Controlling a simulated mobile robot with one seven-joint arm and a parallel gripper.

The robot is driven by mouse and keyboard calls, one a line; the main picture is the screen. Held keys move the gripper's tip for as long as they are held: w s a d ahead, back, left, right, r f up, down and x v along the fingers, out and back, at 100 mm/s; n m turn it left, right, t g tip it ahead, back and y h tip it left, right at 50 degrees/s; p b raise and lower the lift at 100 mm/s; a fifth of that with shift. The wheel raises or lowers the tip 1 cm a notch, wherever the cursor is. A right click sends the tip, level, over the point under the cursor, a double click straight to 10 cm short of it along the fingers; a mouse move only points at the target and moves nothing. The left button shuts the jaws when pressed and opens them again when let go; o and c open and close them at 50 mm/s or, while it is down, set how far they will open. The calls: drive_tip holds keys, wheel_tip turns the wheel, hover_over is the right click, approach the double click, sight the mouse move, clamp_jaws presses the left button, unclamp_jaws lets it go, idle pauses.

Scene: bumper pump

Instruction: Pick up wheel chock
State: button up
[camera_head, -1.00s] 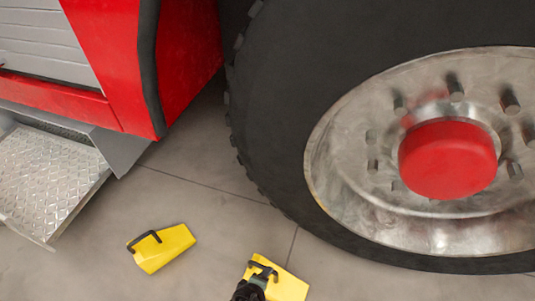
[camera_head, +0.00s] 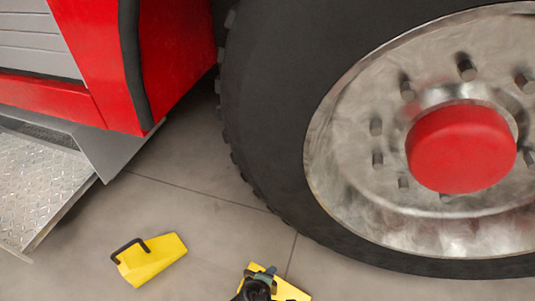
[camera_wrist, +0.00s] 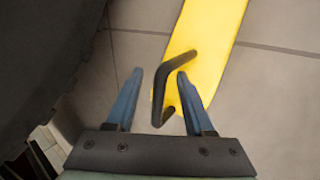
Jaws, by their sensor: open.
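Two yellow wheel chocks with black handles lie on the floor. One chock (camera_head: 152,262) is at the lower left of the head view, apart from my gripper. The other chock (camera_head: 290,293) is at the bottom centre, partly hidden by my gripper (camera_head: 258,280). In the wrist view, this chock (camera_wrist: 210,45) runs up from the middle, and its bent black handle (camera_wrist: 172,88) reaches between the two blue fingers. My gripper (camera_wrist: 160,92) is open.
The large black tyre (camera_head: 270,130) with its metal wheel and red hub cap (camera_head: 461,148) stands at the right. A red vehicle body and a metal tread step (camera_head: 40,185) are at the left. Grey floor (camera_head: 200,215) lies clear between the chocks and tyre.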

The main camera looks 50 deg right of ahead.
clamp_jaws()
idle(1.3)
drive_tip(key=shift+w+d+r, duration=0.1)
drive_tip(key=shift+w+r, duration=0.05)
